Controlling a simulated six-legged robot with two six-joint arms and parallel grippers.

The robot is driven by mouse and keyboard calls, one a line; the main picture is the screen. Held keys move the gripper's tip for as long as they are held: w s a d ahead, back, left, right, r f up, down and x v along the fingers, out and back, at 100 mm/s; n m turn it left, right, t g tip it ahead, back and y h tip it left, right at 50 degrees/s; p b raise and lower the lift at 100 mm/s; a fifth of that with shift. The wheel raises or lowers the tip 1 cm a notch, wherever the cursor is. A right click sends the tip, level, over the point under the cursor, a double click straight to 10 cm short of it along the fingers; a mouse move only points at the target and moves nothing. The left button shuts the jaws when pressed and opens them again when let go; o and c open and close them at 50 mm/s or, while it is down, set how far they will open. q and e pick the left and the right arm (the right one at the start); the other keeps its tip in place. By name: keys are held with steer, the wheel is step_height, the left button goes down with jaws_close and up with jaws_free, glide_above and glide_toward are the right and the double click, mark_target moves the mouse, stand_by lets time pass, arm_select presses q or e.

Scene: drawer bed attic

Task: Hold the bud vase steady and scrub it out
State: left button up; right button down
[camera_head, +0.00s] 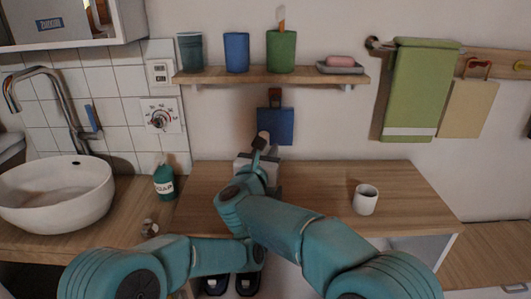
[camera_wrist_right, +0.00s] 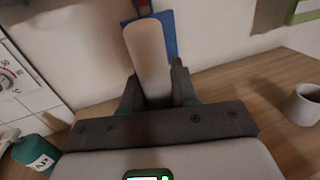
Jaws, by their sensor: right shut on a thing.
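My right gripper (camera_head: 262,152) reaches over the back of the wooden counter, before the wall. It is shut on a pale beige cylinder with a rounded end, whose tip shows in the head view (camera_head: 263,136). In the right wrist view the cylinder (camera_wrist_right: 148,58) stands up between the two dark fingers of my right gripper (camera_wrist_right: 154,88). I cannot tell whether it is the bud vase or a scrubbing tool; its lower part is hidden.
A white cup (camera_head: 366,200) stands on the counter at right. A soap bottle (camera_head: 164,182) and a small unclear object (camera_head: 150,228) are near the basin (camera_head: 55,198). A wall shelf (camera_head: 270,77) holds cups above. The counter between gripper and white cup is clear.

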step_height(320, 180, up, 12)
steer(key=shift+f, duration=0.2)
stand_by(1.0)
stand_by(0.8)
steer(key=shift+f, duration=0.2)
steer(key=shift+f, duration=0.15)
steer(key=shift+f, duration=5.35)
steer(key=shift+s, duration=0.2)
